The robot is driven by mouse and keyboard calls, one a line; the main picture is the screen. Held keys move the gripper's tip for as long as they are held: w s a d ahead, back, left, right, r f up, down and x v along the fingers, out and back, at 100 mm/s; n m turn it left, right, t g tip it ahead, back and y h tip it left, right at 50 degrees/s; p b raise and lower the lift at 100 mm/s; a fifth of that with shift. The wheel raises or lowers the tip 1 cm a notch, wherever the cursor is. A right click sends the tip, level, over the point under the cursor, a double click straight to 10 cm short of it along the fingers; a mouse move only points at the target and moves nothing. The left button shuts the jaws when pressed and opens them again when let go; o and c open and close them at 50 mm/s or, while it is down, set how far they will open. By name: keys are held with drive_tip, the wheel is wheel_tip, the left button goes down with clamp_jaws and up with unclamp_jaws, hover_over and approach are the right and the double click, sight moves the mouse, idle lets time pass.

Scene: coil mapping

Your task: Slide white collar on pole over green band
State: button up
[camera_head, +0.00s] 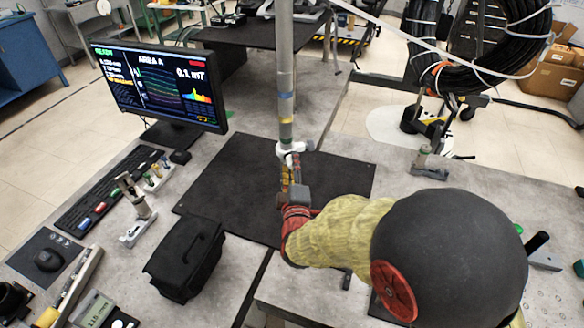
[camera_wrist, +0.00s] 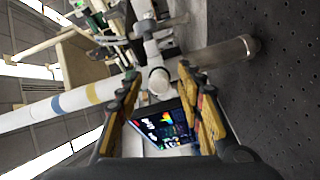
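The pole (camera_head: 285,50) stands upright on a dark mat, with a blue band (camera_head: 286,96) above a yellow band (camera_head: 286,119). A dull greenish-grey stretch (camera_head: 286,132) lies just below the yellow; I cannot clearly make out a green band. The white collar (camera_head: 295,147) is around the pole below these bands. In the wrist view the pole runs sideways, and the collar's round white knob (camera_wrist: 158,81) faces me. My gripper (camera_wrist: 158,76) is open, its fingers on either side of the knob with visible gaps. One finger hides pole next to the collar.
A monitor (camera_head: 160,85) and keyboard (camera_head: 112,188) stand to the left. A black bin (camera_head: 186,258) is at the front left of the mat (camera_head: 232,185). A small grey fixture (camera_head: 428,163) stands to the right. The mat around the pole's foot is mostly clear.

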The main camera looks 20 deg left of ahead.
drive_tip(key=shift+w, duration=0.3)
drive_tip(key=shift+c, duration=0.4)
clamp_jaws()
idle(0.4)
